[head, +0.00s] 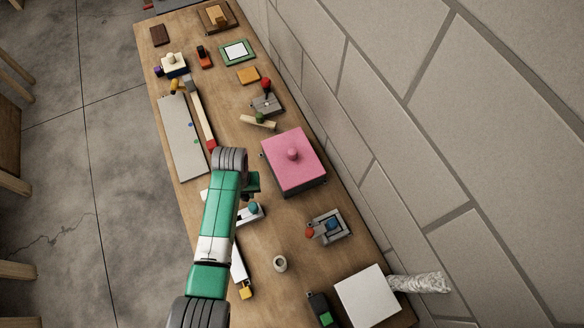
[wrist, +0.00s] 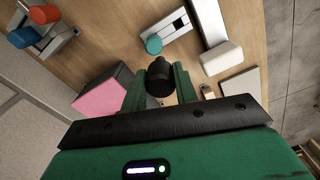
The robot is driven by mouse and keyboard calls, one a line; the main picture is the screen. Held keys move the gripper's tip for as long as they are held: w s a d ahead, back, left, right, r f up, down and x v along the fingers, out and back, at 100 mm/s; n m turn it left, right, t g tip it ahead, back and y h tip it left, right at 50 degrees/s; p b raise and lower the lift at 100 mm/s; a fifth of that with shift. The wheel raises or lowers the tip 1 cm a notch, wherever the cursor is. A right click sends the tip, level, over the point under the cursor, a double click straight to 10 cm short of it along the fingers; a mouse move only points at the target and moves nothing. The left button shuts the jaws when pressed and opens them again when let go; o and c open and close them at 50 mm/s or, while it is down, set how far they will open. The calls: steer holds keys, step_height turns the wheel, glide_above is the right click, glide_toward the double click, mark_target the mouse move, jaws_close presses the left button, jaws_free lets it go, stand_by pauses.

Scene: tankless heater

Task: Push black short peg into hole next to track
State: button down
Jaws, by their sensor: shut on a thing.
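A black short peg (wrist: 158,78) is held between the two green fingers of my gripper (wrist: 160,88) in the wrist view. Its round dark end points away from the palm, above the wooden table. In the head view my gripper (head: 250,184) is largely hidden by my arm, and I cannot make out the peg there. Beyond the peg in the wrist view is a white slotted piece (wrist: 172,32) with a teal knob (wrist: 153,44), apart from the fingers; it may be the track. The piece with its knob (head: 253,208) also shows in the head view, partly covered. I cannot make out the hole.
A pink-topped box (head: 290,162) stands close to the right of my gripper. A red-and-blue fixture (head: 328,227), a small beige cup (head: 280,264) and a white box (head: 366,297) lie toward the near end. A long grey panel (head: 180,135) lies along the left edge.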

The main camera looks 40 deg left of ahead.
steer(key=shift+n, duration=0.4)
steer(key=s, duration=0.1)
steer(key=s+a+f, duration=0.1)
steer(key=s, duration=0.1)
steer(key=s+f, duration=0.1)
steer(key=shift+s+a+f+p, duration=0.1)
steer(key=shift+s+a+p, duration=0.25)
steer(key=shift+a, duration=0.05)
steer(key=b, duration=0.4)
glide_above(242, 227)
steer(key=w+a, duration=0.1)
steer(key=a, duration=0.1)
step_height(242, 227, down, 5)
steer(key=shift+w+f, duration=0.1)
stand_by(0.4)
steer(key=shift+f+b, duration=1.25)
steer(key=shift+f, duration=0.4)
steer(key=shift+f+b, duration=1.5)
steer(key=shift+f, duration=0.3)
stand_by(0.8)
